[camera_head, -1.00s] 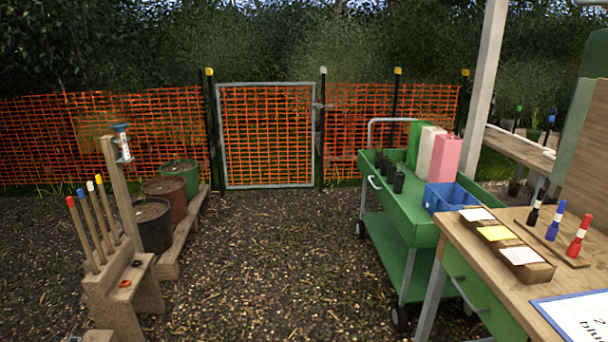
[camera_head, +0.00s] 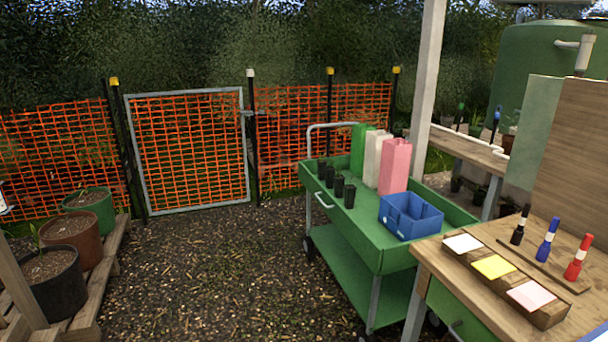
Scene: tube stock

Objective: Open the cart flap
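The green cart (camera_head: 345,237) stands right of the middle, with an upper tray, a lower shelf (camera_head: 345,285) and a grey push rail at its far end. Its near-left side panel carries a small pale handle (camera_head: 323,201); this may be the flap, and it looks closed. On the tray are several small black pots (camera_head: 338,187), a green carton (camera_head: 358,150), a white carton (camera_head: 377,160), a pink carton (camera_head: 395,167) and a blue crate (camera_head: 410,217).
A wooden table (camera_head: 455,273) with a card block and markers stands against the cart's near right. Plant pots (camera_head: 72,233) sit on a wooden stand at left. Gravel ground (camera_head: 215,275) between is clear. A mesh gate (camera_head: 190,150) closes the back.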

